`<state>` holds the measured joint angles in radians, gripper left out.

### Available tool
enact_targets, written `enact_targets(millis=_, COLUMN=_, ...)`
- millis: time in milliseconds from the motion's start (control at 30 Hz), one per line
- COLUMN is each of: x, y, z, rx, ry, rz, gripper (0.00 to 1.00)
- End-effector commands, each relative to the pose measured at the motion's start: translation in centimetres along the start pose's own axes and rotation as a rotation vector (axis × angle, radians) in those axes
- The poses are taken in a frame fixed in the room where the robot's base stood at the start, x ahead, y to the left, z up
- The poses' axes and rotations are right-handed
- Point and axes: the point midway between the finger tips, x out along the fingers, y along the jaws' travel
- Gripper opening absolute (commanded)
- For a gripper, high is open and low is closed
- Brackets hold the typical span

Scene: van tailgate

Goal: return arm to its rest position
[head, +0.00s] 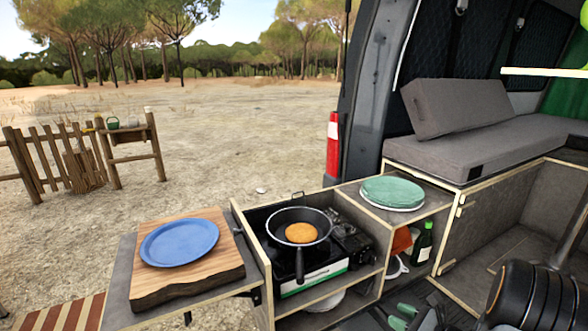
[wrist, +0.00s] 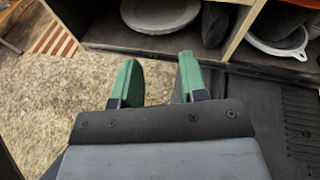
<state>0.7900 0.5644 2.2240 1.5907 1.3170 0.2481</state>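My gripper (head: 405,318) is low at the bottom edge of the head view, in front of the kitchen box. In the wrist view my gripper (wrist: 155,80) has its two green fingers apart, with nothing between them. Beyond the fingertips are the edge of the lower shelf and the ground. My dark arm shows at the bottom right of the head view.
A pan (head: 299,228) with a round golden food piece (head: 301,233) sits on the stove (head: 310,270). A blue plate (head: 179,242) lies on a wooden board (head: 190,285). Green plates (head: 392,191) are stacked at right, above a green bottle (head: 422,243). A bowl (wrist: 160,14) stands on the lower shelf.

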Motion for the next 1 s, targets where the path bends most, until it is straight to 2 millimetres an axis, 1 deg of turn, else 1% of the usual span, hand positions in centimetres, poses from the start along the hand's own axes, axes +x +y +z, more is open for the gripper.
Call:
enact_targets(millis=33, x=-0.1, y=2.0, z=0.5, rx=-0.088, ry=0.061, rz=0.108, gripper=0.39)
enact_targets(millis=67, x=-0.1, y=3.5, z=0.9, rx=-0.154, ry=0.101, rz=0.187, gripper=0.39)
enact_targets(millis=100, x=-0.3, y=5.4, z=1.5, rx=-0.251, ry=0.153, rz=0.296, gripper=0.39)
enact_targets(millis=167, x=-0.9, y=8.1, z=2.6, rx=-0.418, ry=0.230, rz=0.465, gripper=0.39)
enact_targets(millis=200, x=-1.5, y=9.6, z=3.4, rx=-0.537, ry=0.278, rz=0.575, gripper=0.39)
enact_targets(millis=267, x=-2.6, y=11.5, z=4.6, rx=-0.732, ry=0.346, rz=0.739, gripper=0.39)
enact_targets(millis=300, x=-3.4, y=12.4, z=5.6, rx=-0.872, ry=0.389, rz=0.844, gripper=0.39)
enact_targets(millis=367, x=-4.7, y=13.4, z=7.2, rx=-1.088, ry=0.450, rz=0.992, gripper=0.39)
enact_targets(millis=400, x=-5.4, y=13.7, z=8.4, rx=-1.226, ry=0.486, rz=1.076, gripper=0.39)
enact_targets(millis=433, x=-5.9, y=13.9, z=9.3, rx=-1.326, ry=0.510, rz=1.131, gripper=0.39)
enact_targets(millis=500, x=-6.8, y=14.1, z=11.5, rx=-1.540, ry=0.558, rz=1.232, gripper=0.39)
enact_targets(millis=567, x=-7.2, y=14.2, z=13.5, rx=-1.699, ry=0.590, rz=1.291, gripper=0.39)
enact_targets(millis=600, x=-7.4, y=14.4, z=14.8, rx=-1.792, ry=0.607, rz=1.315, gripper=0.39)
enact_targets(millis=700, x=-7.6, y=15.0, z=17.7, rx=-1.967, ry=0.627, rz=1.339, gripper=0.39)
enact_targets(millis=800, x=-7.4, y=15.9, z=20.1, rx=-2.078, ry=0.615, rz=1.317, gripper=0.39)
enact_targets(millis=900, x=-7.1, y=16.7, z=21.9, rx=-2.151, ry=0.595, rz=1.286, gripper=0.39)
enact_targets(millis=1000, x=-6.8, y=17.1, z=22.6, rx=-2.186, ry=0.578, rz=1.278, gripper=0.39)
